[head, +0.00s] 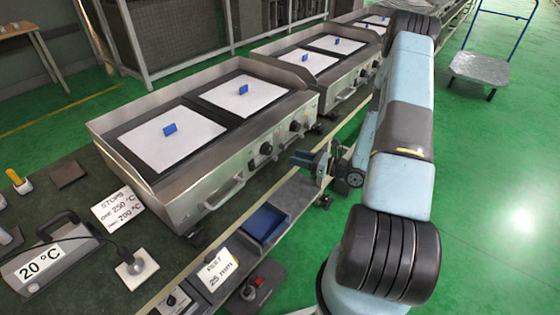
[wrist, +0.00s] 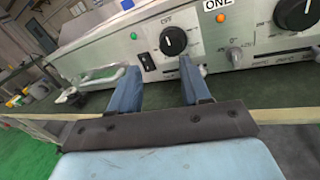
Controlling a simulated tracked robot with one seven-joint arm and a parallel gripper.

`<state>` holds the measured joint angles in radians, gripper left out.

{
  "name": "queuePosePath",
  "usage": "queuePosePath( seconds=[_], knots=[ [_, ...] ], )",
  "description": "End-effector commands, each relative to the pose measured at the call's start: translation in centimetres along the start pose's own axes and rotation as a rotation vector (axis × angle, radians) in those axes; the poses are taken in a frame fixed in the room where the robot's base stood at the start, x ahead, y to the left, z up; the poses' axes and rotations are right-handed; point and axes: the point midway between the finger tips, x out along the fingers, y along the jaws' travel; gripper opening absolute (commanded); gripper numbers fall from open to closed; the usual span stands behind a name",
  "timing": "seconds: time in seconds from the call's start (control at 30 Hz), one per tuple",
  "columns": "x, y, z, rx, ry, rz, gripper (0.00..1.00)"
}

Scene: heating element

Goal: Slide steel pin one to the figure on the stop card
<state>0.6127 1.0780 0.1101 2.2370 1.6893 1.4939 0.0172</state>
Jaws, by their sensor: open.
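The stop card (head: 118,208) lies on the dark bench at left in the head view; it appears to read ONE 250 °C and TWO 200 °C. The near steel appliance (head: 222,178) has two knobs on its front. In the wrist view a black knob (wrist: 174,40) marked OFF sits ahead of my gripper, with a ONE label (wrist: 215,4) up to its right. A small dark upright mark (wrist: 236,55) shows by the printed figures; I cannot tell if it is steel pin one. My gripper (wrist: 158,78) is open and empty before the panel, also in the head view (head: 306,159).
A second knob (wrist: 297,12) is at the right. A metal handle (wrist: 98,80) juts out at the left. A rest card (head: 217,268) and a blue tray (head: 266,223) lie in front of the appliance. A 20 °C meter (head: 42,262) stands at left.

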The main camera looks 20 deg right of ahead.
Motion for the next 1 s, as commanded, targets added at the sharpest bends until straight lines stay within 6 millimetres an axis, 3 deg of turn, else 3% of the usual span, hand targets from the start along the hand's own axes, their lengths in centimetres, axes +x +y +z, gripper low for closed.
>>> queuePosePath(
  seconds=[0.03,0.2,0.33,0.5,0.67,1.0],
  knots=[
    [-0.5,-0.6,-1.7,0.04,-0.014,-0.045,0.47],
    [-2.0,-2.0,-5.6,0.132,-0.055,-0.174,0.47],
    [-2.7,-2.6,-7.5,0.174,-0.073,-0.235,0.47],
    [-2.9,-2.9,-8.4,0.193,-0.081,-0.266,0.47],
    [-1.5,-3.3,-8.4,0.193,-0.081,-0.266,0.47],
    [4.2,-4.8,-8.0,0.192,-0.081,-0.264,0.47]
  ],
)
